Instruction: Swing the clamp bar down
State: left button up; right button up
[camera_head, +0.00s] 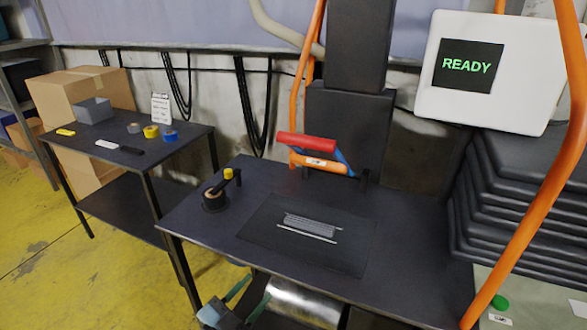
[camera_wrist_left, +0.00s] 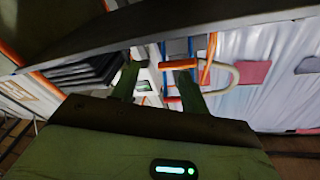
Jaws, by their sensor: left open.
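The clamp bar (camera_head: 306,142) looks like the red bar at the back of the dark workbench. It stands raised on blue arms above an orange bar with a small white label (camera_head: 316,162). On the bench in front lies a dark mat (camera_head: 262,238) with grey ribbed strips (camera_head: 309,227). My left gripper (camera_head: 257,288) is low at the bench's front edge, apart from the clamp bar. Its two green fingers are spread and empty, as the left wrist view (camera_wrist_left: 158,88) also shows. My right gripper is not in view.
A small black holder with a yellow knob (camera_head: 228,174) stands at the bench's left. A side table (camera_head: 120,165) holds tape rolls and a grey box. A READY screen (camera_head: 468,65) hangs at right above stacked dark sheets (camera_head: 520,190). Orange tubes rise beside the bench.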

pick_arm(q)
jog(key=w+d+r+m+g+h, duration=0.2)
jog(key=w+r+m+g+h, duration=0.25)
jog(key=r, duration=0.45)
jog(key=w+d+r+m+g+h, duration=0.1)
jog(key=w+d+r+m+h, duration=0.15)
jog(key=w+r+m, duration=0.4)
jog(key=m+g+y, duration=0.1)
jog(key=m+g, duration=0.3)
jog(key=m, duration=0.3)
send_near(296, 142)
jog(key=x, duration=0.4)
jog(key=shift+d+t+p, duration=0.1)
jog(key=shift+t+p, duration=0.15)
jog(key=shift+p, duration=0.25)
jog(key=shift+d, duration=0.1)
jog(key=shift+x, duration=3.85)
jog(key=shift+f, duration=0.1)
grip_shut()
